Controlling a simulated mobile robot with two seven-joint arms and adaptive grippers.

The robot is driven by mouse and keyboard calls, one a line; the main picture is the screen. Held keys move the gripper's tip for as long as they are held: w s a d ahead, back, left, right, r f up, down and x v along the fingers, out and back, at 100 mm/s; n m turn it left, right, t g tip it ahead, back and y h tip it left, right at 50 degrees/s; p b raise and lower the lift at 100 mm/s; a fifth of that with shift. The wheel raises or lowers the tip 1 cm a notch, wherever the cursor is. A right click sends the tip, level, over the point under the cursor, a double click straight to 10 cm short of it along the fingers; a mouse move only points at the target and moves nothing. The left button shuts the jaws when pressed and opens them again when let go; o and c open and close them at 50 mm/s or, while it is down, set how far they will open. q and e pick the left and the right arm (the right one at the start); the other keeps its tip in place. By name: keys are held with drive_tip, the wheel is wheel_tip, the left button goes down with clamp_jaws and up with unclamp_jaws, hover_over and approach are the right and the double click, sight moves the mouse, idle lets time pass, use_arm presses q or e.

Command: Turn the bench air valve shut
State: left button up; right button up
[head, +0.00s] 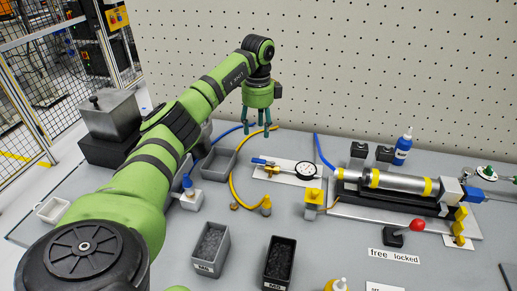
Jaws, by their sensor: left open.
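A small pale block with a blue top (188,190) stands on the bench left of centre, close to my left arm; a blue hose runs from it toward the back. It looks like the air valve, but the view is too small to be sure or to read its handle position. My left gripper (257,130) points down over the back of the bench, with its teal fingers apart and nothing between them. It is well behind and to the right of that block. My right gripper is not in view.
A yellow hose (235,185) curves below my left gripper, beside a grey tray (220,164). A dial gauge (305,170) lies right of it. A metal cylinder fixture (395,183) and a red-knobbed lever (417,226) stand right. Two bins (211,248) (280,262) stand in front.

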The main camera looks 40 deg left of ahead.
use_arm(q)
drive_tip(key=b, duration=0.3)
hover_over(258, 161)
wheel_tip(258, 161, down, 6)
drive_tip(key=shift+a+r, duration=0.1)
drive_tip(key=shift+r, duration=0.1)
drive_tip(key=shift+w+f, duration=0.1)
drive_tip(key=shift+f, duration=0.05)
drive_tip(key=shift+s+f+p, duration=0.2)
drive_tip(key=shift+f+p, duration=0.2)
drive_tip(key=shift+f, duration=0.85)
wheel_tip(258, 161, down, 4)
drive_tip(key=shift+w+r+p, duration=0.15)
drive_tip(key=shift+r+p, duration=0.1)
drive_tip(key=shift+p, duration=0.05)
drive_tip(key=shift+f, duration=0.3)
clamp_jaws()
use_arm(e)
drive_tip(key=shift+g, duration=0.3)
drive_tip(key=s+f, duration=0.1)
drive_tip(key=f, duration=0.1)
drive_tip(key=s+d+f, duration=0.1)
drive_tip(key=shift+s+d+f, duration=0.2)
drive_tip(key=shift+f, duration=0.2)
